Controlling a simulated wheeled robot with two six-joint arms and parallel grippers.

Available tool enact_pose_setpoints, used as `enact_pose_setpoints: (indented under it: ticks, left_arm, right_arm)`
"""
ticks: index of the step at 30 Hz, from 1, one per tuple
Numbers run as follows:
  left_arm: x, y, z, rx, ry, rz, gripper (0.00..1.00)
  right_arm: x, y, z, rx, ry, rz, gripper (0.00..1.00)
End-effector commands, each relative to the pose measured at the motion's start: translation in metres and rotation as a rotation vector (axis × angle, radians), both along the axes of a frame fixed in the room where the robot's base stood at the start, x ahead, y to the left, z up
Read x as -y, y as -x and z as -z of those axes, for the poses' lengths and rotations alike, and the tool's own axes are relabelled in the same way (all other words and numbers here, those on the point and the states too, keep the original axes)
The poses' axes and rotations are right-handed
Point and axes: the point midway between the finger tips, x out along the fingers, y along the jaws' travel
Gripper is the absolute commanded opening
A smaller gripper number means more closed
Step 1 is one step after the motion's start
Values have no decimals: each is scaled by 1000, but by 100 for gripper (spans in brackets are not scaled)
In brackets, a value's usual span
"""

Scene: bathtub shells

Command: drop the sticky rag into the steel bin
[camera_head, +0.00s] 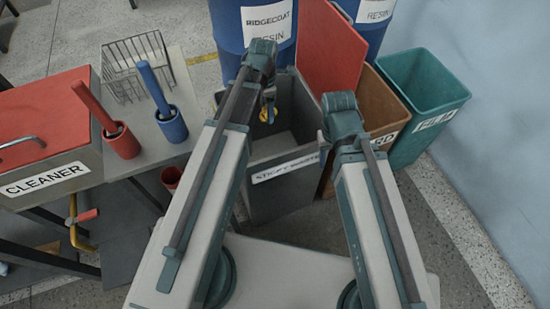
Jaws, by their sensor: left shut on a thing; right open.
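The steel bin (280,195) is an open grey bin in the middle, with a white label on its front that seems to read "STICKY WASTE". My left gripper (267,108) is over the bin's opening, partly hidden by its own wrist. It is shut on a small yellow and blue thing, mostly hidden, which I take to be the sticky rag (267,116). My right arm's wrist is in front of the bin's right side. The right gripper's fingers are hidden behind it.
A brown bin (388,105) with a red panel (330,45) beside it and a teal bin (425,85) stand right. Blue resin drums (228,28) stand behind. Left, a bench holds a red cleaner box (45,125), red and blue cups (172,125) and a wire basket (135,65).

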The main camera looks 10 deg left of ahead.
Motion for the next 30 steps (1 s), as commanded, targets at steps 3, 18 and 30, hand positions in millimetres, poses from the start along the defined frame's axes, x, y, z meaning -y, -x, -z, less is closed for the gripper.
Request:
enact_pose_setpoints:
  ticks: [3,18,30]
  left_arm:
    - [0,0,0,0,0,0,87]
    - [0,0,-7,0,0,0,100]
    - [0,0,-54,0,0,0,100]
  right_arm:
    - [0,0,0,0,0,0,50]
    - [0,0,-7,0,0,0,50]
    - [0,0,-55,0,0,0,50]
